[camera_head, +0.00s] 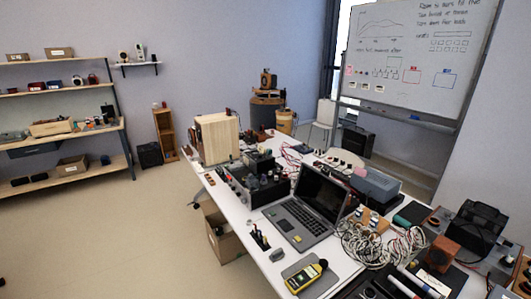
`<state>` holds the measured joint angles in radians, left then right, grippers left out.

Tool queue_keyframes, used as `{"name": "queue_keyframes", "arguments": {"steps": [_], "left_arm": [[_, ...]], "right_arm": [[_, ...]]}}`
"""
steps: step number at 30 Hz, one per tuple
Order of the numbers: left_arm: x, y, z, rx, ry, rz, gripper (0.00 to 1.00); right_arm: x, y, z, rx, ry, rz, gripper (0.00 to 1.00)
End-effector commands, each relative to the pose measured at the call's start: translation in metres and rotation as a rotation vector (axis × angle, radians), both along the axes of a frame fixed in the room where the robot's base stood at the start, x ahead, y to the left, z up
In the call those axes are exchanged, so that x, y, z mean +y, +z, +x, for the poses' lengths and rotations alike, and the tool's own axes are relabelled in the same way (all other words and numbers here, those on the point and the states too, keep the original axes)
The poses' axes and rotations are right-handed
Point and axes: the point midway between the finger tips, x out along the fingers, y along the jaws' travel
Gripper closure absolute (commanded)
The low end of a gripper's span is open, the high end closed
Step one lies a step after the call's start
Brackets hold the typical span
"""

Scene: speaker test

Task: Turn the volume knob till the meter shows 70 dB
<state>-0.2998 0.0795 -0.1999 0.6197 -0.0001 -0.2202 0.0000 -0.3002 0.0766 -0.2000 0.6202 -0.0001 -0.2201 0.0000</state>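A yellow handheld meter (306,278) lies on a grey pad on the white table (262,222), near its front edge. Its reading is too small to make out. A dark box with several knobs on it (240,190), which looks like an amplifier, stands on the table left of the laptop. I cannot tell which knob is the volume knob or how it is set. A pale wooden box (216,138), perhaps a speaker, stands behind it at the table's far left. Neither of my grippers shows in the head view.
An open laptop (305,215) stands between the dark box and the meter. Tangled cables (385,245) and tools crowd the table's right side. A cardboard box (226,238) is on the floor beside the table. The floor at left is mostly clear, before the shelves (75,133).

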Motion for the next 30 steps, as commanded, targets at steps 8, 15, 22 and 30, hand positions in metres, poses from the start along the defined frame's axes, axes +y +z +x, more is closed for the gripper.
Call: {"name": "queue_keyframes", "arguments": {"steps": [8,15,22,30], "left_arm": [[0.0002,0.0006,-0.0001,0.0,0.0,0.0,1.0],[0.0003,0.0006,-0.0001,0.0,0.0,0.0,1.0],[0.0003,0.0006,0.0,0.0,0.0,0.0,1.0],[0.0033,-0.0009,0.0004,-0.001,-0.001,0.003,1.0]], "right_arm": [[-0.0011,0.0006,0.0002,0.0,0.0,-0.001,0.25],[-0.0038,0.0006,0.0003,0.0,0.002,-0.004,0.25],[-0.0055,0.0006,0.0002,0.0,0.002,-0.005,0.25],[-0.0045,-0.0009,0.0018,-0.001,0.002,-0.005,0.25]]}}
